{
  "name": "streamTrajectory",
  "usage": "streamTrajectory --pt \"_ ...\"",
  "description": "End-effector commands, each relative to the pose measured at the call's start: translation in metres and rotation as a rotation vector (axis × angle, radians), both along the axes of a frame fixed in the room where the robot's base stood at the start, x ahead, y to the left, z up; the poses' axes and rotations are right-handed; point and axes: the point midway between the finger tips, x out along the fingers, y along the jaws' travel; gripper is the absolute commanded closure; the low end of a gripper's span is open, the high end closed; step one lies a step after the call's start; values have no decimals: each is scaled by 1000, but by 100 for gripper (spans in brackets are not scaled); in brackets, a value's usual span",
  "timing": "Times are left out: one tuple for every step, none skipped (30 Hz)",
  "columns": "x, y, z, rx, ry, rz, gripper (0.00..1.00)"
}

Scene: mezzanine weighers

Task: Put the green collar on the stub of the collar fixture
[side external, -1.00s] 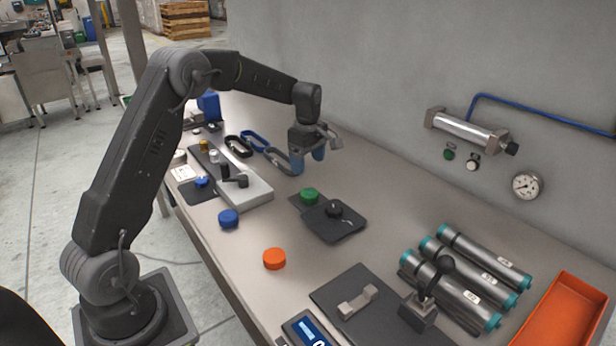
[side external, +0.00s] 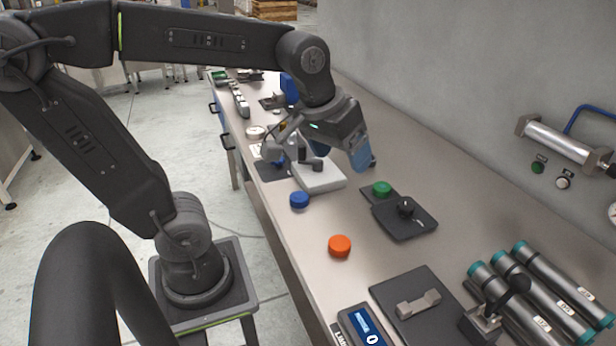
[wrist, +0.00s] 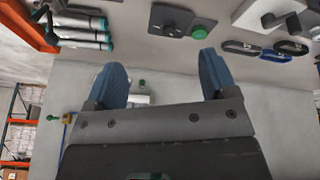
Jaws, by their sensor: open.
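The green collar (side external: 381,188) is a short round piece on a dark plate, beside a black knob-like part (side external: 404,207). It also shows in the wrist view (wrist: 199,32). A pale grey block (side external: 318,176) with dark upright parts stands behind and left of it, partly hidden by my gripper. I cannot tell for sure which of these is the collar fixture, and no bare stub is clear. My gripper (side external: 343,153) is open and empty, raised above the bench behind and left of the green collar. Its blue fingers (wrist: 162,66) are spread in the wrist view.
A blue round piece (side external: 299,200) and an orange one (side external: 340,246) lie on open bench. Teal-ended cylinders (side external: 540,290), a dark mat with a grey handle (side external: 418,303) and a display unit (side external: 366,325) fill the near end. The wall bounds the right side.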

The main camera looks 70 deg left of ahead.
Motion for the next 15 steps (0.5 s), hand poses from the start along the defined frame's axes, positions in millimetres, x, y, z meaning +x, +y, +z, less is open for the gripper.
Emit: streamTrajectory --pt "-19 -7 -3 29 -27 -84 22" --pt "-27 -10 -6 46 -41 -131 22" --pt "-37 -13 -9 66 -55 -184 22" --pt "-44 -15 -12 80 -64 -220 22" --pt "-49 -16 -14 92 -72 -252 22" --pt "-55 -18 -17 106 -81 -287 22" --pt "-58 -19 -19 116 -87 -309 22" --pt "-61 -20 -21 122 -91 -325 22" --pt "-64 -20 -22 130 -95 -342 22" --pt "-65 -21 -23 133 -97 -351 22" --pt "-66 -21 -24 136 -98 -357 22" --pt "-67 -21 -24 138 -98 -362 22" --pt "-67 -21 -24 138 -98 -363 22" --pt "-67 -21 -24 138 -98 -363 22" --pt "-66 -21 -24 138 -97 -362 22"
